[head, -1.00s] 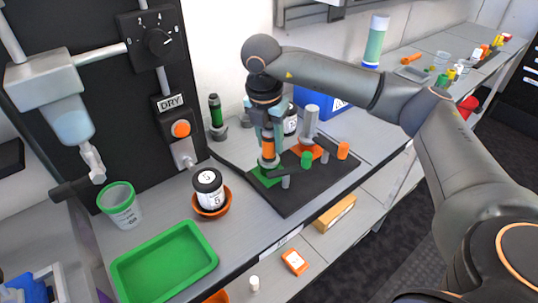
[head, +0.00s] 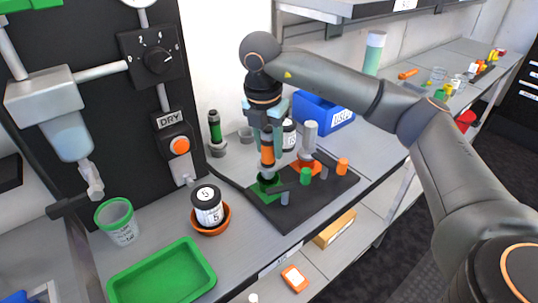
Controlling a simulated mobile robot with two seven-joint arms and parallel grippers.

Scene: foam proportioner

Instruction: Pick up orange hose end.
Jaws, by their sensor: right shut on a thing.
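The orange hose end (head: 267,155) stands upright over the green holder (head: 265,186) on the black mat (head: 283,213). My right gripper (head: 267,146) points down and is shut on the orange hose end from above, with its fingers at either side. I cannot tell whether the hose end's base still touches the green holder. My left gripper is not in view.
An orange holder with a grey cylinder (head: 310,140) stands just right of my right gripper. Green (head: 306,175) and orange (head: 342,166) knobs stand on the mat. A jar (head: 208,205) in an orange dish, a green tray (head: 160,278) and a cup (head: 118,222) are at left.

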